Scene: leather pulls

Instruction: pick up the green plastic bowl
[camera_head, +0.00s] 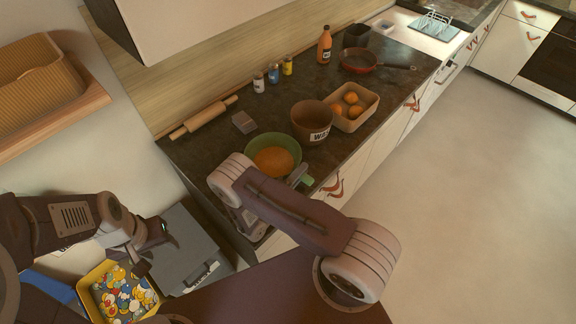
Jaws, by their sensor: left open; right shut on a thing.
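The green plastic bowl (289,142) is near the front edge of the dark counter, with an orange round thing (273,161) inside it. It looks upright; I cannot tell whether its base touches the counter. My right arm covers its lower front. My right gripper (299,176) is at the bowl's front right rim, shut on it, with the fingertips mostly hidden by the wrist. My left gripper (154,249) is open and empty, low at the left, away from the bowl and above a grey box.
A brown pot (312,119) stands close behind the bowl, beside a tray (362,118) of oranges. A rolling pin (203,118), small jars, an orange bottle (324,46) and a red pan (360,61) are further back. A yellow bin (92,279) and grey box (196,243) are at lower left.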

